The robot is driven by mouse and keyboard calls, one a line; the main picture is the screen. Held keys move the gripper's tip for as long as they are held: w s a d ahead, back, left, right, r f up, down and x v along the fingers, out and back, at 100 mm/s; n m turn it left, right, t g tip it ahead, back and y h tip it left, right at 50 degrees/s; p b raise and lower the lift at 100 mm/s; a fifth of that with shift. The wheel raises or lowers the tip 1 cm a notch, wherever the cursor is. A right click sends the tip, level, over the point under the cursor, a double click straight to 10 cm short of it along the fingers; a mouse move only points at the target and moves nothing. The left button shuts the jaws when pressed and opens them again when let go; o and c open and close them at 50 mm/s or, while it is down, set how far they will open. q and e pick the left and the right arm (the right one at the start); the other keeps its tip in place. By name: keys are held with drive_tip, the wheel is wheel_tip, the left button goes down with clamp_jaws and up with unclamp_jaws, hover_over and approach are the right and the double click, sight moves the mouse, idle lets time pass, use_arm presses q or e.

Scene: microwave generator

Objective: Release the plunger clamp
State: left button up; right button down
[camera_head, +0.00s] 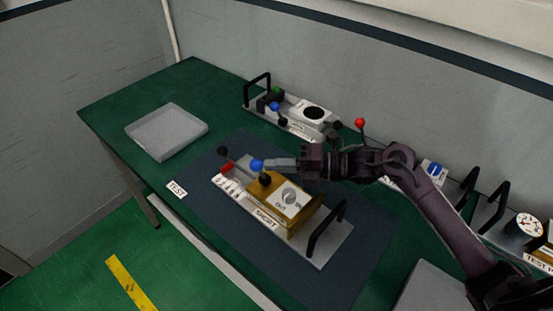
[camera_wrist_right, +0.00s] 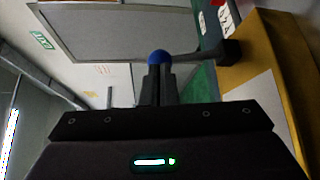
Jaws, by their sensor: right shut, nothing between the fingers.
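A gold-brown unit (camera_head: 283,205) with a dial and a SHORT label sits on a pale base plate (camera_head: 329,247) on the dark mat. A blue ball knob (camera_head: 257,165) stands at its left end on a short lever with a black pivot (camera_head: 265,178). I take this lever for the plunger clamp. My right gripper (camera_head: 269,163) comes in from the right, its fingertips at the knob. In the right wrist view the blue knob (camera_wrist_right: 158,57) is just beyond the closed fingertips (camera_wrist_right: 160,70), with nothing between them. Whether they touch it I cannot tell. My left gripper is out of view.
A black-knobbed lever (camera_head: 222,150) and a red part (camera_head: 227,168) stand at the base plate's left end. A black handle (camera_head: 326,228) rises at its right. Behind is another unit (camera_head: 300,115) with knobs. A clear tray (camera_head: 166,131) lies at left. Mat around the front is clear.

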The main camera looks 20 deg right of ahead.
idle(0.3)
drive_tip(key=shift+a+f+b, duration=0.15)
drive_tip(key=shift+b, duration=0.15)
drive_tip(key=shift+s+a+f+n+h+b, duration=0.1)
drive_tip(key=shift+a+f+n+h+b, duration=0.15)
drive_tip(key=shift+b, duration=0.35)
drive_tip(key=shift+a+n+h+b, duration=0.15)
drive_tip(key=shift+a+b, duration=0.15)
drive_tip(key=shift+b, duration=0.25)
drive_tip(key=shift+s+a+r+n+b, duration=0.1)
drive_tip(key=shift+a+r+n+b, duration=0.05)
drive_tip(key=shift+a+n+b, duration=0.2)
drive_tip(key=shift+d, duration=0.1)
drive_tip(key=shift+r, duration=0.1)
